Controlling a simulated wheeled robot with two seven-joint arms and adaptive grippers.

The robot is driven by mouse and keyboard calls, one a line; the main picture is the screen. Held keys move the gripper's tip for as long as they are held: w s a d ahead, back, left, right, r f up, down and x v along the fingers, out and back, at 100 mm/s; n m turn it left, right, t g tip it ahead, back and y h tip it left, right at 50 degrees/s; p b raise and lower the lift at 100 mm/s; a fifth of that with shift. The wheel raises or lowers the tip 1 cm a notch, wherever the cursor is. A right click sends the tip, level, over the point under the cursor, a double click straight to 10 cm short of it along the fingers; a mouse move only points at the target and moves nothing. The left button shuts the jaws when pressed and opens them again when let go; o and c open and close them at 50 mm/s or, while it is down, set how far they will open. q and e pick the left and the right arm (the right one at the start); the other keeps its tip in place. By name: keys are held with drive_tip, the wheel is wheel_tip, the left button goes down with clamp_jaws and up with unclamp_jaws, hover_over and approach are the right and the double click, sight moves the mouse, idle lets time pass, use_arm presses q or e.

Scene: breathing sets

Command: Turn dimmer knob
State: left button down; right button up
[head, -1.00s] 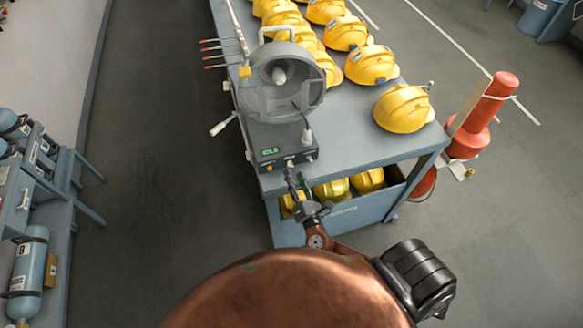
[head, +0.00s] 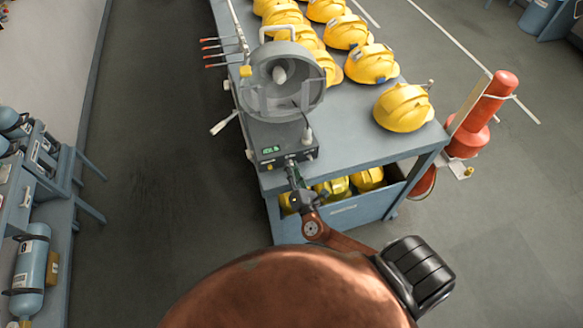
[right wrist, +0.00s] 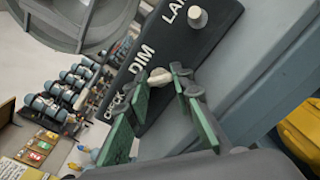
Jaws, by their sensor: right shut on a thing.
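The dark control box (head: 268,140) with a small green display stands on the near end of the blue-grey table, in front of a round grey lamp-like housing (head: 258,98). In the right wrist view its face carries the words DIM and LAM. The pale dimmer knob (right wrist: 159,76) is beside the word DIM. My right gripper (head: 291,167) reaches the front of the box from below. In the right wrist view its green-padded fingers (right wrist: 160,82) are closed around the dimmer knob. A second pale knob (right wrist: 197,17) is near LAM. My left gripper is out of view.
Several yellow helmets (head: 404,108) stand on the table (head: 355,143), and more lie in the bin (head: 350,213) below. A red-orange cylinder (head: 493,98) stands at the right. A rack with blue bottles (head: 33,268) is at the left. The floor between is clear.

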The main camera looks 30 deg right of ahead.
clamp_jaws()
drive_tip(key=shift+f+m+b, duration=0.15)
drive_tip(key=shift+m+b, duration=0.15)
drive_tip(key=shift+b, duration=0.35)
drive_tip(key=m+b, duration=0.6)
drive_tip(key=b, duration=0.2)
drive_tip(key=shift+f, duration=0.15)
drive_tip(key=shift+r+m+b, duration=0.2)
drive_tip(key=shift+m+b, duration=1.05)
drive_tip(key=shift+m, duration=0.25)
drive_tip(key=shift+r, duration=0.1)
